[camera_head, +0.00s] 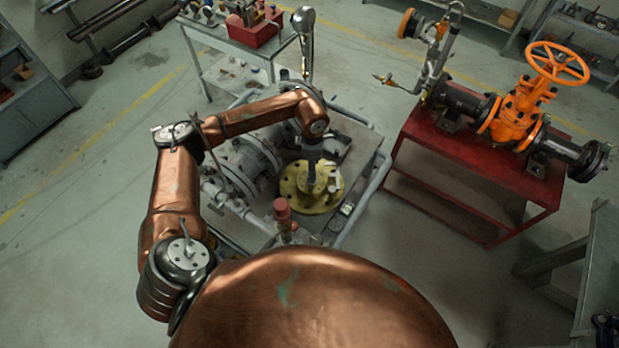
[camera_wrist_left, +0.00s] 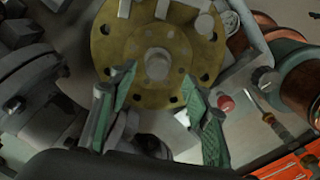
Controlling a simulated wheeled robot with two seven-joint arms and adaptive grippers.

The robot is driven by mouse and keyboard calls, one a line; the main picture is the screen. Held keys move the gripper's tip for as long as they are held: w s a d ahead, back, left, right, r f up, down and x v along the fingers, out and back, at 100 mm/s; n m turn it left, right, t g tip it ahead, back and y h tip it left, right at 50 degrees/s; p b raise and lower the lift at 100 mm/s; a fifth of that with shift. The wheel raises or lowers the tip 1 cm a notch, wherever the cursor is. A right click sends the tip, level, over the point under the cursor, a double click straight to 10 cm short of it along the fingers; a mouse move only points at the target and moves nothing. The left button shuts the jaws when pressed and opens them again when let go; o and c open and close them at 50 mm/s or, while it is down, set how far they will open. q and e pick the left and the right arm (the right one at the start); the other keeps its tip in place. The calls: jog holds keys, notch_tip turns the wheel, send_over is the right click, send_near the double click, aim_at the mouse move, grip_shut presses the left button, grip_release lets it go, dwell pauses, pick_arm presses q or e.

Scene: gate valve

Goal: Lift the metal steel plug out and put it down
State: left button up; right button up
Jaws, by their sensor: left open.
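A yellow round flange (camera_head: 300,199) with bolt holes lies on the machine at the centre of the head view. It fills the top of the left wrist view (camera_wrist_left: 115,52). A short grey metal cylinder (camera_wrist_left: 157,65), which looks like the steel plug, stands at its middle in the wrist view. My left gripper (camera_wrist_left: 158,73) is open, its green-padded fingers on either side of the plug's near side in that picture; I cannot tell whether they touch it. In the head view the left gripper (camera_head: 317,152) is above the flange, partly hidden by my arm. My right gripper is not in view.
Grey pipework and a valve body (camera_head: 247,165) crowd the left of the flange. A red bench (camera_head: 455,165) with an orange valve (camera_head: 517,110) stands right. A grey cart (camera_head: 225,42) with a red box is behind. Floor is free between the machine and bench.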

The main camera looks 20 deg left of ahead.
pick_arm(q)
jog(key=f, duration=0.1)
jog(key=f+b, duration=0.1)
jog(key=f, duration=0.1)
jog(key=f+b, duration=0.1)
jog(key=shift+w+f, duration=0.3)
jog(key=shift+f, duration=0.1)
jog(key=shift+r, duration=0.1)
grip_shut()
